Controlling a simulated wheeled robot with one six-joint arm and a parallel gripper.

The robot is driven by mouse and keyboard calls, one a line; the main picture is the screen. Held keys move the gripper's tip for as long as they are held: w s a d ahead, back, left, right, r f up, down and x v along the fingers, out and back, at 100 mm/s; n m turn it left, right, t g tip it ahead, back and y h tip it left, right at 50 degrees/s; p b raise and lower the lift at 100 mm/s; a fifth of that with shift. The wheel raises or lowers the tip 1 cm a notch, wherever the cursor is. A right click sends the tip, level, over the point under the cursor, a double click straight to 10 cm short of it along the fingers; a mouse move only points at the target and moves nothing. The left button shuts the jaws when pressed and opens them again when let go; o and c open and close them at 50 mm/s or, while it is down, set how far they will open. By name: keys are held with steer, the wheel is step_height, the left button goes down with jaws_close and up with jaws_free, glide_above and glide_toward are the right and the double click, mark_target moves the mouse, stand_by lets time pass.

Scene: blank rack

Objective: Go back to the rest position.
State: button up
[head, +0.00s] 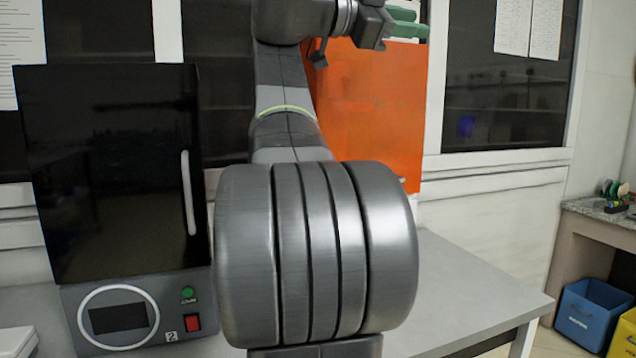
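My arm rises in the middle of the head view and bends over to the right at the top edge. My gripper (403,22) is at the top, right of centre, in front of the upper part of an orange panel. Its dark body points right, and green finger-like parts show at its end. I see no separate object clearly held.
A black-doored machine (115,170) with a round dial stands on the left of the grey table (465,290). The orange panel (375,115) stands behind my arm. A blue bin (590,312) and a yellow bin (622,340) are at lower right, near a side counter (600,212). The table's right part is clear.

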step_height(320, 180, up, 14)
steer(key=w+n+p, duration=0.2)
steer(key=p, duration=1.2)
steer(key=shift+a+r+p, duration=0.15)
steer(key=shift+a+p, duration=0.25)
steer(key=shift+w, duration=0.1)
steer(key=shift+n, duration=0.3)
